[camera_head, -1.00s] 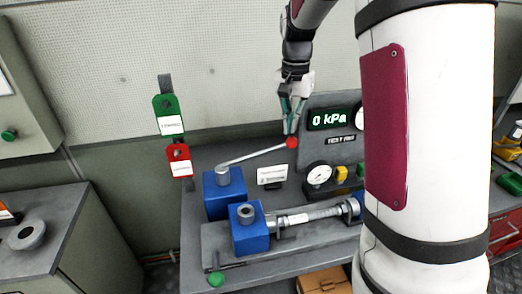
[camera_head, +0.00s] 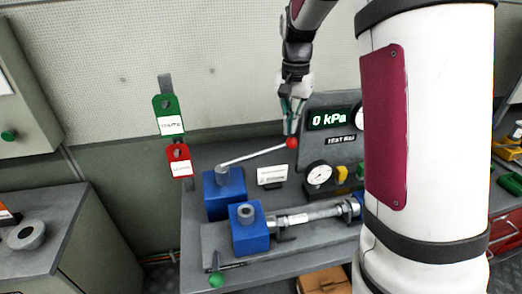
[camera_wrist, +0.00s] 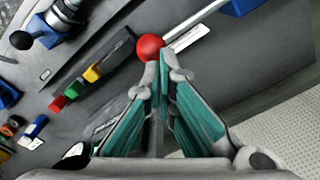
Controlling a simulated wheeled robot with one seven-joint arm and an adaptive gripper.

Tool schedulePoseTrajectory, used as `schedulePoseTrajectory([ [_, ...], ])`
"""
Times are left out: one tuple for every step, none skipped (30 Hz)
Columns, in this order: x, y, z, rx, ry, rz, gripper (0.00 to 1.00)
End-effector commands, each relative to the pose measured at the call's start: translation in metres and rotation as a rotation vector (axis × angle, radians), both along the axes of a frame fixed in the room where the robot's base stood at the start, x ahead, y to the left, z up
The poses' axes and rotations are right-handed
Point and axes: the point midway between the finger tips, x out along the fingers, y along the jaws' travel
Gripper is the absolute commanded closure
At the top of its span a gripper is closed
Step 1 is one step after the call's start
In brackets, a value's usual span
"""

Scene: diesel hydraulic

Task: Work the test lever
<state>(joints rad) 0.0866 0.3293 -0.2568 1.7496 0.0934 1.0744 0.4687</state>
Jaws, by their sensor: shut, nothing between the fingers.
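The test lever is a grey rod (camera_head: 252,155) that rises to the right from a blue block (camera_head: 223,192) and ends in a red ball knob (camera_head: 292,143). My gripper (camera_head: 292,130) is shut and points down, with its fingertips at the red knob. In the wrist view, the red knob (camera_wrist: 150,47) sits just beyond the closed fingertips (camera_wrist: 157,68), with nothing between the fingers. The fingertips look very close to the knob; whether they touch it I cannot tell. A display (camera_head: 332,119) behind reads 0 kPa.
A small white label card (camera_head: 272,174) stands below the lever. A dial gauge (camera_head: 319,174) is to its right. A second blue block (camera_head: 248,229) holds a horizontal cylinder (camera_head: 310,214). Green and red tags (camera_head: 168,117) hang at left.

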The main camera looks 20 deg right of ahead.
Motion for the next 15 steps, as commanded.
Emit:
schedulePoseTrajectory([
  [0.0001, 0.0, -0.0014, 0.0, 0.0, 0.0, 1.0],
  [0.0001, 0.0, -0.0019, 0.0, 0.0, 0.0, 1.0],
  [0.0003, 0.0, -0.0027, 0.0, 0.0, 0.0, 1.0],
  [0.0003, 0.0, -0.0032, 0.0, 0.0, 0.0, 1.0],
  [0.0003, -0.0001, -0.0037, 0.0, 0.0, 0.0, 1.0],
  [0.0003, -0.0001, -0.0044, 0.0, 0.0, 0.0, 1.0],
  [0.0003, -0.0001, -0.005, 0.0, 0.0, 0.0, 1.0],
  [0.0003, -0.0001, -0.0055, 0.0, 0.0, 0.0, 1.0],
  [0.0003, -0.0001, -0.0062, 0.0, 0.0, 0.0, 1.0],
  [0.0003, -0.0001, -0.0068, 0.0, 0.0, 0.0, 1.0],
  [0.0003, -0.0001, -0.0073, 0.0, 0.0, 0.0, 1.0],
  [0.0003, -0.0001, -0.0081, 0.0, 0.0, 0.0, 1.0],
  [0.0003, -0.0001, -0.0086, 0.0, 0.0, 0.0, 1.0],
  [0.0003, 0.0, -0.0091, 0.0, 0.0, 0.0, 1.0],
  [0.0003, 0.0, -0.0099, 0.001, 0.001, 0.0, 1.0],
])
